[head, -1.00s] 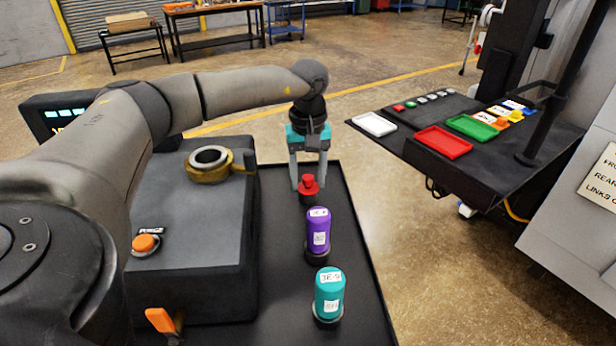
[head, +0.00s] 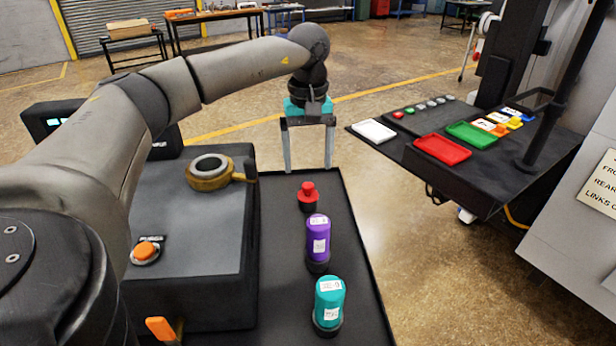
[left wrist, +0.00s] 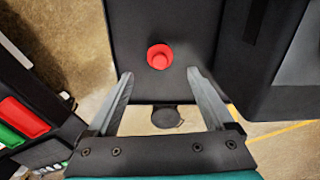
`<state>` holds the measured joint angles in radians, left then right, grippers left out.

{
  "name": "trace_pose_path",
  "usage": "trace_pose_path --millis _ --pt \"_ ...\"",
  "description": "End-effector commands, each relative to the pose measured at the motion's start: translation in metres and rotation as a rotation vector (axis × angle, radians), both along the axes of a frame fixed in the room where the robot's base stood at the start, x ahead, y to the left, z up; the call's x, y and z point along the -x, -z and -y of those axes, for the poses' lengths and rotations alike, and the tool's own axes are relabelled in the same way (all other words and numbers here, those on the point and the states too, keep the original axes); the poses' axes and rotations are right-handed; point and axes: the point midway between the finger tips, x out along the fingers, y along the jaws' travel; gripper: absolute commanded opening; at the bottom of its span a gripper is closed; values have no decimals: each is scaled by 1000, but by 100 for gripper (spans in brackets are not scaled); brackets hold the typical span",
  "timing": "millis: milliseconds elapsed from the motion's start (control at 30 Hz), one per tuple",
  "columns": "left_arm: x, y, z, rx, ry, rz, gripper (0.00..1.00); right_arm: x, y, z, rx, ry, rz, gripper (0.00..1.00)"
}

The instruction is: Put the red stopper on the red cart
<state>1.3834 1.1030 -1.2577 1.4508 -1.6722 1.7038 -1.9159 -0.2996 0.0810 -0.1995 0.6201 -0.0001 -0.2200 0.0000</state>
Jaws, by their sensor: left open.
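The red stopper (head: 308,197) stands upright on the black tabletop (head: 345,290), at the far end of a row with a purple and a teal container. In the left wrist view the stopper (left wrist: 160,57) shows beyond the fingertips, roughly midway between them. My left gripper (head: 308,171) is open and empty, its tips apart from the stopper, above and behind it in the head view. Its two fingers also show spread in the left wrist view (left wrist: 159,74). I cannot make out a red cart for certain. My right gripper is not in view.
The purple container (head: 318,240) and teal container (head: 329,300) stand nearer than the stopper. A grey block with a brass ring (head: 209,175) lies left. A dark shelf at right bears red (head: 443,149), green (head: 471,133) and white (head: 374,131) trays.

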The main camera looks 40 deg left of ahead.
Motion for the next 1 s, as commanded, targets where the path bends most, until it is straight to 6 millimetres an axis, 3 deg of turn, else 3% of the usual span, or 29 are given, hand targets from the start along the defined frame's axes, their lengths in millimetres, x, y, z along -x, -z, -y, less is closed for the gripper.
trace_pose_path --millis 100,300,733,867,1000 --pt "-1 -25 1 0 1 4 86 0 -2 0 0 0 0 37" --pt "-1 -49 1 0 1 1 86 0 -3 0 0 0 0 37" --pt "0 -54 0 -1 1 -1 86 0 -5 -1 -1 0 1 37" --pt "0 -68 0 -1 1 -1 86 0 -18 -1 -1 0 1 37" --pt "0 -96 0 0 1 0 86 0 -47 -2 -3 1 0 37"
